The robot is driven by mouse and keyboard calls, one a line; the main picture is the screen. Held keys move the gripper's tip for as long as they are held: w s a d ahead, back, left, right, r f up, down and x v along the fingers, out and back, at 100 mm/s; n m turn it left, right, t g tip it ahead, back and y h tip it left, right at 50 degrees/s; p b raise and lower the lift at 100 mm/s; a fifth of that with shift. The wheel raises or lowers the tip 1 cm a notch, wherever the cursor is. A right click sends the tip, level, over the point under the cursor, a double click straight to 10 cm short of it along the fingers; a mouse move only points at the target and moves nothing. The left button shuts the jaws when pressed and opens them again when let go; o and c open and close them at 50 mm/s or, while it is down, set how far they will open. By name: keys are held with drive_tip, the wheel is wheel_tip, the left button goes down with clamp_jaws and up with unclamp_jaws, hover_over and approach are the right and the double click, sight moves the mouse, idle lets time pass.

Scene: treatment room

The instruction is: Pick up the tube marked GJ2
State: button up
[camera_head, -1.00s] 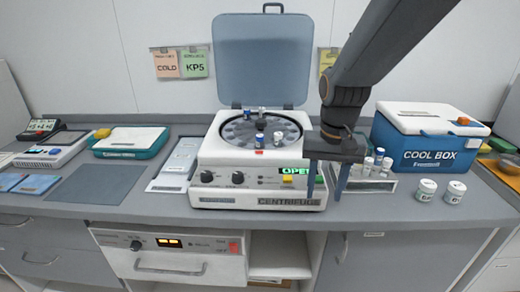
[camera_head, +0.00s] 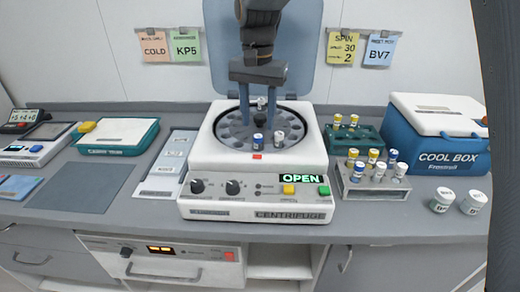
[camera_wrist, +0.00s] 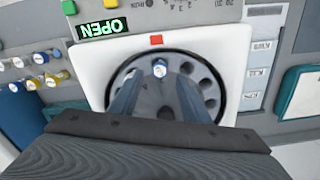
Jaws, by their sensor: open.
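The marking GJ2 is not legible on any tube. In the head view a blue-capped tube (camera_head: 259,141) and a white-capped tube (camera_head: 279,138) stand in the front part of the open centrifuge (camera_head: 209,150) rotor. A further pale-topped tube (camera_head: 262,103) shows farther back, near my fingers. My gripper (camera_head: 258,118) is open and points down over the rotor's back half, empty as far as I can see. In the wrist view a blue-and-white tube top (camera_wrist: 159,68) shows just beyond the tips of my gripper (camera_wrist: 158,82).
A metal rack (camera_head: 372,194) right of the centrifuge holds several yellow-, blue- and white-capped tubes. A green rack (camera_head: 370,142) stands behind it. A blue cool box (camera_head: 430,155) and two white jars (camera_head: 457,202) are farther right. The raised lid (camera_head: 308,60) stands behind my gripper.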

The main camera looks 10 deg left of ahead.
sight(258, 136)
drive_tip(key=shift+s+a+f+p, duration=0.1)
drive_tip(key=shift+f+p, duration=0.05)
drive_tip(key=shift+f, duration=0.3)
drive_tip(key=shift+s+f+p, duration=0.1)
drive_tip(key=shift+f+p, duration=0.05)
drive_tip(key=shift+f, duration=0.3)
drive_tip(key=shift+f+p, duration=0.9)
drive_tip(key=shift+f, duration=1.35)
clamp_jaws()
